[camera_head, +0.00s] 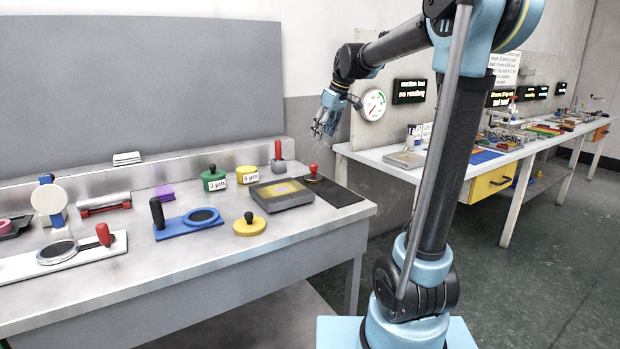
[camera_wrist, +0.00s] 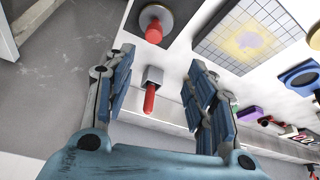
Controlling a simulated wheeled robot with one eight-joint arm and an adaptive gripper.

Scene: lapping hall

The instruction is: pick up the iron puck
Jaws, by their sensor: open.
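The likely iron puck, a grey disc with a red knob (camera_head: 313,177), sits on a dark mat (camera_head: 340,194) near the table's right end. In the wrist view the puck (camera_wrist: 152,14) is at the top, beyond the fingertips, on the dark mat. My gripper (camera_head: 325,122) is open and empty, in the air above the table's back right. In the wrist view its spread fingers (camera_wrist: 161,62) frame a grey block with a red handle (camera_wrist: 149,96), which stands on the table farther below.
A grey tray with a gridded plate (camera_head: 282,204) lies left of the mat. A yellow disc with a black knob (camera_head: 249,226) and a blue plate (camera_head: 187,224) are farther left. A second bench (camera_head: 399,174) stands right.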

